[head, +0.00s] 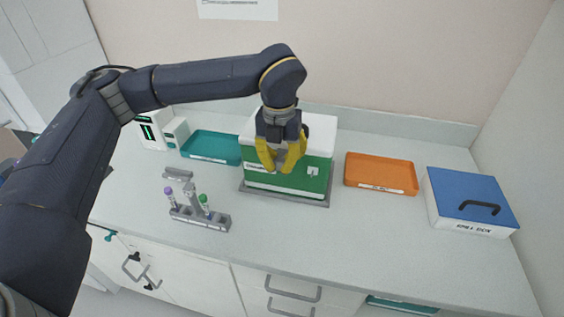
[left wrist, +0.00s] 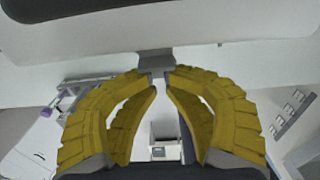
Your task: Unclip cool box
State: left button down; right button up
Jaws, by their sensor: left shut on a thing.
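The cool box (head: 300,183) is a green box with a white lid (head: 318,127). It stands on a grey base (head: 290,198) in the middle of the counter, and its lid looks shut. A small pale clip (head: 312,171) shows on the right of its front. My left gripper (head: 280,165) is at the front, left of that clip, its yellow fingers hiding part of the box. In the left wrist view the fingertips (left wrist: 155,75) close on a small grey clip (left wrist: 155,62) at the white edge. My right gripper is not in view.
A rack (head: 200,216) with purple-capped and green-capped tubes stands at front left. A teal tray (head: 210,146) and a white device (head: 152,130) are behind it. An orange tray (head: 380,173) and a blue-lidded box (head: 465,195) lie to the right. The front counter is clear.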

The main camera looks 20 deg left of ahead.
pick_arm(q)
jog(key=shift+s+f, duration=0.45)
jog(key=shift+f, duration=0.35)
jog(key=shift+s+f, duration=0.25)
jog(key=shift+f, duration=0.15)
jog(key=shift+s, duration=0.9)
jog(key=shift+r, duration=0.15)
notch_tip(320, 180, up, 9)
jog(key=s, duration=0.2)
dwell(0.4)
jog(key=shift+d, duration=0.1)
